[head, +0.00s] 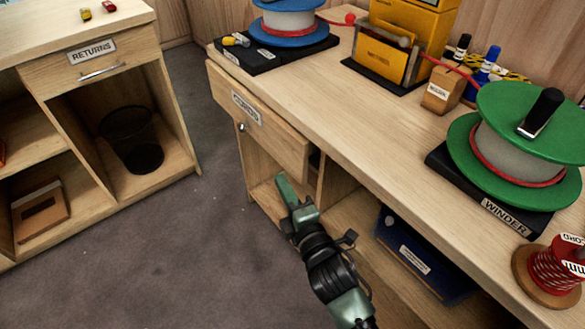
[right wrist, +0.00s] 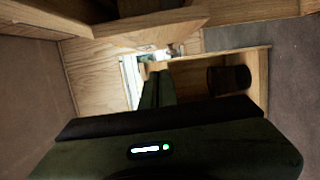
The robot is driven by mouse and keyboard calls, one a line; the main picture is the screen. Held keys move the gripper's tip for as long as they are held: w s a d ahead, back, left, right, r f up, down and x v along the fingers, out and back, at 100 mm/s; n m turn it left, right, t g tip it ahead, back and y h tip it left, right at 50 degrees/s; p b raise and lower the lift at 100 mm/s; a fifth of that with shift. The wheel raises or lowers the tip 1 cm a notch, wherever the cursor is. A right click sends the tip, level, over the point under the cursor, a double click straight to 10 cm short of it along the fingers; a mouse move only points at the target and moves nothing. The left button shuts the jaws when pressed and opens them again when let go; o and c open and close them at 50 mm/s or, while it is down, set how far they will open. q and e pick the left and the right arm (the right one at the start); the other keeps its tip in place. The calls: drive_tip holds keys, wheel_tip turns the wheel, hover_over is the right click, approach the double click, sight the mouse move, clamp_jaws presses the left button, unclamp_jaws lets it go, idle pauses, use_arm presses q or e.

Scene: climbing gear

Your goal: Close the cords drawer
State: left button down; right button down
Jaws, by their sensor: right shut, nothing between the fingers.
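The cords drawer (head: 275,127) is in the wooden bench in the head view, with a label on its pale wooden front. The front stands out from the bench, with a dark gap at its right end, so the drawer is partly open. A small metal handle (head: 242,127) shows below the label. My right gripper (head: 282,186) is shut and empty, below the drawer front and in front of the open shelf space. In the right wrist view its closed fingers (right wrist: 152,88) point away from the camera, with wooden panels above. My left gripper is not in view.
The bench top holds a green-reeled winder (head: 520,145), a blue reel (head: 288,25), a yellow box (head: 395,55) and a red cord spool (head: 555,272). A blue bin (head: 425,262) sits underneath. A returns cabinet (head: 125,70) stands left; grey floor (head: 190,240) between is clear.

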sight(292, 169)
drive_tip(key=w, duration=0.1)
drive_tip(key=w+d, duration=0.1)
drive_tip(key=w, duration=0.1)
drive_tip(key=w+d, duration=0.1)
drive_tip(key=w, duration=0.1)
drive_tip(key=shift+d, duration=0.15)
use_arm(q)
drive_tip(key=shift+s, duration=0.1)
use_arm(e)
drive_tip(key=shift+w, duration=0.1)
